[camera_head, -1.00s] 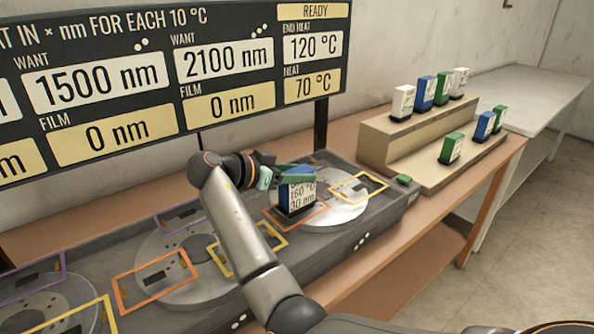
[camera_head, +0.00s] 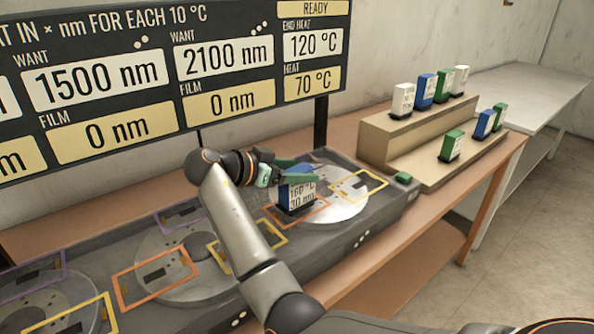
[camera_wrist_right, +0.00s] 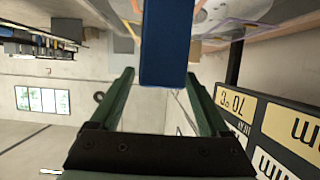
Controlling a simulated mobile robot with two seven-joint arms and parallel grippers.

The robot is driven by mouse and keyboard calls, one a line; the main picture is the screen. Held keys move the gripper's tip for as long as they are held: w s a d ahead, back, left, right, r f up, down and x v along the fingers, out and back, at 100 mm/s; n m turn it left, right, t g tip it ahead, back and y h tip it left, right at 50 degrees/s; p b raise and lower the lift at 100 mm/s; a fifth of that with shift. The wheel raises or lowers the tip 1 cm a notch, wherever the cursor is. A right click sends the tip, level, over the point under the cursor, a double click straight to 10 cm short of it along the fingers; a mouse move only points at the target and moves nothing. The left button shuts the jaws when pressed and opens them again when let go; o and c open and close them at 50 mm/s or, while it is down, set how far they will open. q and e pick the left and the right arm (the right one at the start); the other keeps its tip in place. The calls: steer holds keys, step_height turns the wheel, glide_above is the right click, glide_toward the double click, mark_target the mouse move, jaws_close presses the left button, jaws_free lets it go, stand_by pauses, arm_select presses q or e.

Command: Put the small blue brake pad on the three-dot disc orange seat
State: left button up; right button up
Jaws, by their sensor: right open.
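The blue brake pad (camera_head: 296,198), with a white label on its front face, stands upright at the orange seat (camera_head: 323,213) on the right-hand disc (camera_head: 345,205). Three light dots (camera_head: 361,240) mark the machine front below this disc. My right gripper (camera_head: 294,173) is at the pad's upper part, with its green fingers apart on either side. In the right wrist view the blue pad (camera_wrist_right: 165,45) lies beyond and between the open fingers (camera_wrist_right: 160,80), with gaps on both sides. The pad's underside is hidden, so exact seating cannot be told. My left gripper is not in view.
A yellow seat (camera_head: 360,186) is empty on the same disc. A stepped stand (camera_head: 385,150) holds several white, blue and green pads at the right. A green button (camera_head: 403,178) sits at the machine's right end. A large sign board (camera_head: 160,75) stands behind the machine.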

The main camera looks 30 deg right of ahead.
steer(key=b+v, duration=0.1)
steer(key=v, duration=1)
steer(key=shift+a, duration=0.4)
steer(key=shift+c, duration=0.4)
